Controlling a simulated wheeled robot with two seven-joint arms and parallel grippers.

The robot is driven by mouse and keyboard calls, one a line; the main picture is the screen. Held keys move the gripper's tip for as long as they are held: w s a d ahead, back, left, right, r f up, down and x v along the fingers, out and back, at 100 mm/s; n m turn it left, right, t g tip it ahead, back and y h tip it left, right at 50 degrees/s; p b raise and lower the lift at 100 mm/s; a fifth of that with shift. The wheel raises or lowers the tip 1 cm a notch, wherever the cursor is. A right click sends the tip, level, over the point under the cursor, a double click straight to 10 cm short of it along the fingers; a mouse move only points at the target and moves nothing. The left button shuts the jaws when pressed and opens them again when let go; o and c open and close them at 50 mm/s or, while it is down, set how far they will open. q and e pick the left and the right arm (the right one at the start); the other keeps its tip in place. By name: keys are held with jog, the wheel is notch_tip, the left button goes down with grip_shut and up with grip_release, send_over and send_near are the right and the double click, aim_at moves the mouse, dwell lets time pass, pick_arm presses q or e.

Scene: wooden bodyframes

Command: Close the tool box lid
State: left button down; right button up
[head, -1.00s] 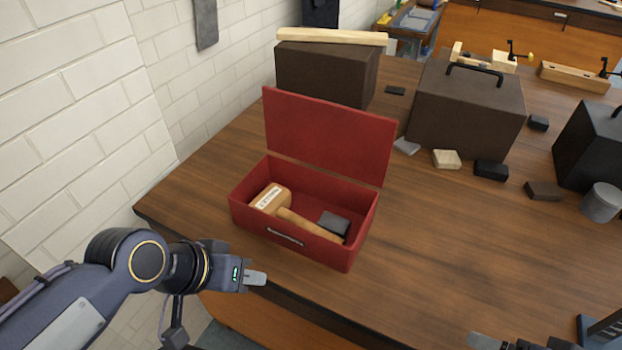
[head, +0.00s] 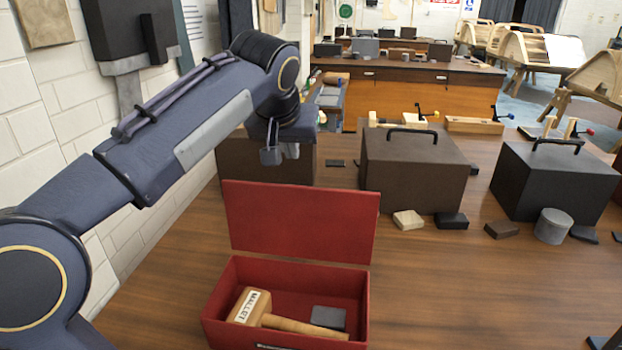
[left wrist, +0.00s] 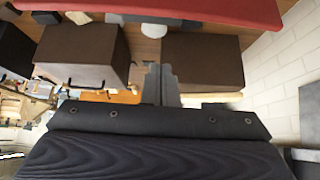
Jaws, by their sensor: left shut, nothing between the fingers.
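The red tool box (head: 218,298) stands on the wooden bench with its lid (head: 300,222) raised upright at the back. Inside lie a wooden mallet (head: 290,322) and a dark grey block (head: 328,317). My left gripper (head: 291,150) is shut and empty, up above and beyond the lid's top edge, apart from it. In the left wrist view, its fingers (left wrist: 160,85) are together and the red lid (left wrist: 210,10) crosses the top. A small grey piece at the lower right, seemingly my right gripper (head: 598,342), is mostly cut off.
A brown case (head: 240,165) stands behind the lid, partly hidden by my left arm. Another brown case (head: 415,175) and a black case (head: 550,185) stand to the right, with small blocks and a grey cylinder (head: 553,226). The bench right of the tool box is clear.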

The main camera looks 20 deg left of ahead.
pick_arm(q)
jog(key=shift+w+d+r, duration=0.15)
jog(key=shift+w, duration=0.25)
jog(key=shift+w+f, duration=0.2)
jog(key=x, duration=1)
jog(key=s, duration=0.2)
jog(key=s+d, duration=0.1)
jog(key=s, duration=0.1)
jog(key=shift+s+r, duration=0.1)
jog(key=shift+r, duration=0.3)
